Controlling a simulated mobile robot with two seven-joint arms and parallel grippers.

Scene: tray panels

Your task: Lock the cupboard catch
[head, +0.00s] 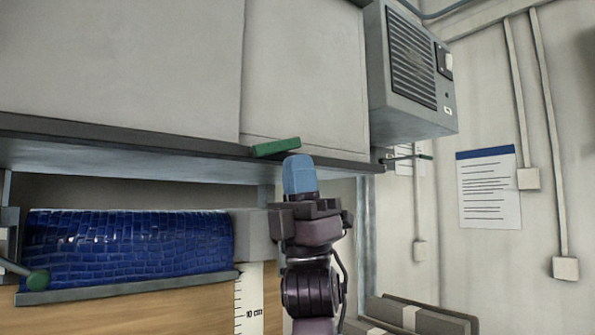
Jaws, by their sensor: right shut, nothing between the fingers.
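The cupboard (120,60) fills the upper left, with two pale panels meeting at a vertical seam. A small green bar (276,147), which looks like the catch, sits at the dark lower edge near that seam. It lies nearly level, its right end slightly higher. My right gripper (299,165) points up just below and right of the green bar, its blue fingers shut together and empty. The fingertips are close to the bar's right end; I cannot tell whether they touch it. My left gripper is not in view.
A grey vented box (411,75) hangs right of the cupboard. Boxes (420,318) stand at lower right. Open space lies right of my arm.

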